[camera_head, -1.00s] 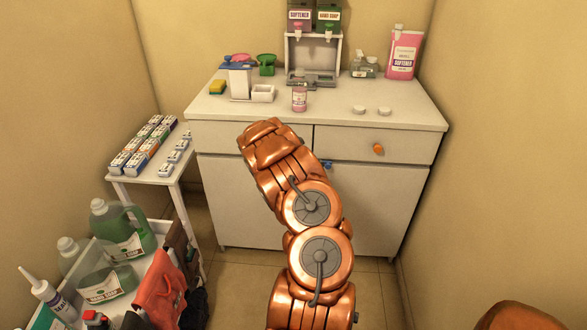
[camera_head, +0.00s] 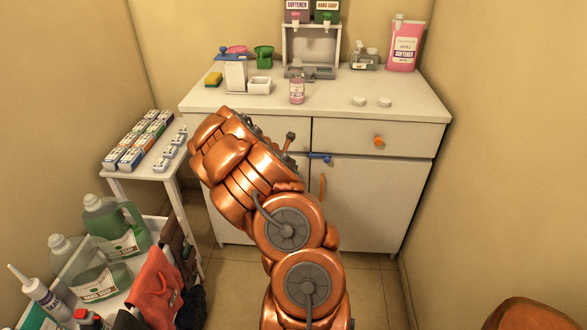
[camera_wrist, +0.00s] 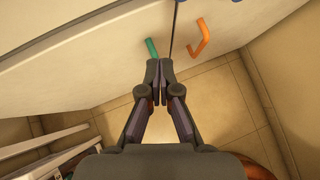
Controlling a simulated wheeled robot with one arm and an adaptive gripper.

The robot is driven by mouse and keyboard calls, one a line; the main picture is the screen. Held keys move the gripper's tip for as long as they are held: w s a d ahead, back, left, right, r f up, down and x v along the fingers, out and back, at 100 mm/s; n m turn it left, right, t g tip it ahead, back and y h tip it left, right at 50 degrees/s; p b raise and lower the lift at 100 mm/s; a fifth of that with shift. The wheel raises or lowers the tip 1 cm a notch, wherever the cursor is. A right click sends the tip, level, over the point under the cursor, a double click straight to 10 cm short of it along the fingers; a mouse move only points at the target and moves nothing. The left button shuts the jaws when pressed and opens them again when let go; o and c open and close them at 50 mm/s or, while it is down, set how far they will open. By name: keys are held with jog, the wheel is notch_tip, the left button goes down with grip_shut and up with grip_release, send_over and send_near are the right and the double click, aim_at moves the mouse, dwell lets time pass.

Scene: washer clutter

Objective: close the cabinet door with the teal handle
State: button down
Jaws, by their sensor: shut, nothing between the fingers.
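The teal handle (camera_wrist: 152,48) sits on the left cabinet door (camera_wrist: 95,65), near the seam between the two doors. In the head view my arm hides this handle and much of the left door. My gripper (camera_wrist: 158,66) is shut and empty, its tips just below the teal handle in the wrist picture. I cannot tell whether they touch the handle or the door. A dark line separates the left door from the right door (camera_head: 365,205). How far the left door stands ajar is not clear.
An orange handle (camera_wrist: 201,38) is on the right door, with a blue fitting (camera_head: 318,156) above it. The countertop (camera_head: 330,103) holds bottles and small containers. A white side table (camera_head: 150,172) and a cart of bottles stand left. Tiled floor (camera_wrist: 220,100) shows below the doors.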

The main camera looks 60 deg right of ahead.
jog(key=shift+s+a+r, duration=0.3)
jog(key=shift+a+r, duration=0.35)
jog(key=shift+s+a+r, duration=0.35)
jog(key=shift+a+r, duration=0.3)
jog(key=shift+s+a+r, duration=0.3)
jog(key=shift+a+r, duration=0.35)
jog(key=s+a+r+m+g, duration=0.2)
jog(key=s+a+r+m, duration=0.2)
jog(key=a+r+m, duration=0.85)
jog(key=s+a+m+y, duration=0.25)
jog(key=s+a, duration=0.35)
jog(key=a, duration=0.7)
jog(key=s+a+m+g+y, duration=0.15)
jog(key=s+a+y, duration=0.3)
jog(key=a, duration=0.85)
jog(key=s+a+m+y, duration=0.25)
jog(key=s+a, duration=0.35)
jog(key=a, duration=0.7)
jog(key=s+a+p+v, duration=0.1)
jog(key=s+p+v, duration=0.2)
jog(key=p+v, duration=0.9)
notch_tip(320, 180, up, 2)
jog(key=shift+r+t+p, duration=0.1)
jog(key=shift+t+p, duration=0.25)
jog(key=shift+p, duration=0.05)
